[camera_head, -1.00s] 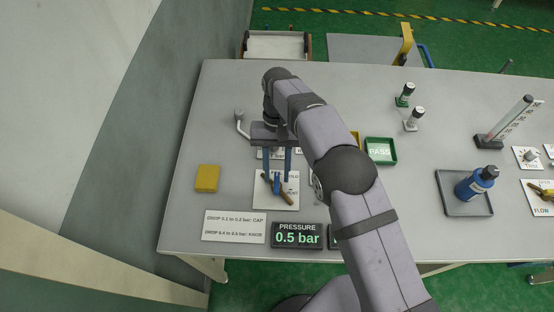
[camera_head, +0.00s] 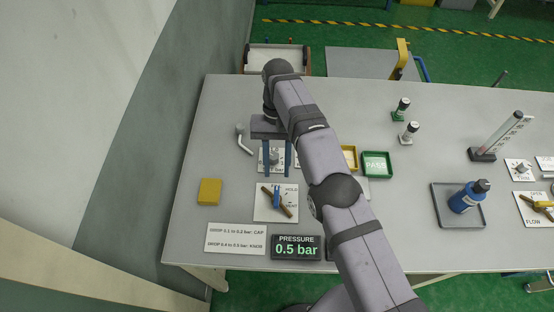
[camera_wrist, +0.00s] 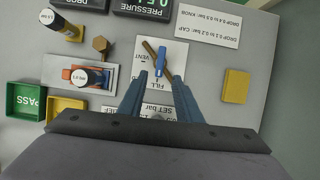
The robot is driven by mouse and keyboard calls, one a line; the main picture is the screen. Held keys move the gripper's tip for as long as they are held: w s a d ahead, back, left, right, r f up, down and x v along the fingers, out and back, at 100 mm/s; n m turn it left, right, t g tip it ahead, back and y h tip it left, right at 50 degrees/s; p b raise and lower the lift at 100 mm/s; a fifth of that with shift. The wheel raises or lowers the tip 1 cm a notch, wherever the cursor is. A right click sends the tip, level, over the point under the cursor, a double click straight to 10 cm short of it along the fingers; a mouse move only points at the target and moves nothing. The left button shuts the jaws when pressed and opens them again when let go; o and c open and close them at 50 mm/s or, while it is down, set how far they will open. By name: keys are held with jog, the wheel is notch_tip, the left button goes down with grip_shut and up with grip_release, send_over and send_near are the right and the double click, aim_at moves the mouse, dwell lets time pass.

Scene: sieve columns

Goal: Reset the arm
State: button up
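My gripper (camera_head: 277,174) is open and empty, its two blue fingers apart and pointing down. In the head view it is above the white plates, just behind the valve (camera_head: 277,200) with a blue part and a brown bar. In the wrist view the fingertips (camera_wrist: 161,82) frame the near side of this valve (camera_wrist: 161,60), with a gap between fingers and valve. The brown bar lies diagonally on its FILL/HOLD/VENT plate (camera_head: 262,212). A knob on the plate behind is partly hidden by my fingers.
A pressure display (camera_head: 296,247) reads 0.5 bar, beside a white rule card (camera_head: 236,238). A yellow block (camera_head: 209,192) lies left. Right of my arm are a green PASS tray (camera_head: 377,177), two small columns, and a blue bottle (camera_head: 467,197) on a grey tray. The table's back is mostly clear.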

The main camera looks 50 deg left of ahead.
jog(key=shift+w+r, duration=0.1)
jog(key=shift+w, duration=0.05)
dwell(0.5)
jog(key=w+d+r+m+y, duration=0.1)
jog(key=w+d+r+m, duration=0.15)
jog(key=w+d, duration=0.5)
jog(key=w+d+r+m+y, duration=0.1)
jog(key=w+d+r, duration=0.4)
jog(key=w, duration=0.4)
jog(key=w+d+r+m+t+y, duration=0.1)
jog(key=w+d+r+m, duration=0.1)
jog(key=d, duration=1.3)
jog(key=s+d+f+m+t, duration=0.1)
jog(key=s+d+m, duration=0.1)
jog(key=s+d, duration=0.5)
jog(key=s+d+f+m+t, duration=0.1)
jog(key=s+d+f, duration=0.1)
jog(key=s+d, duration=0.6)
jog(key=d, duration=0.5)
jog(key=shift+s+d+f+m, duration=0.15)
jog(key=shift+d+m, duration=0.15)
jog(key=shift+m, duration=0.05)
notch_tip(320, 180, down, 46)
jog(key=b, duration=4.5)
jog(key=shift+b, duration=0.3)
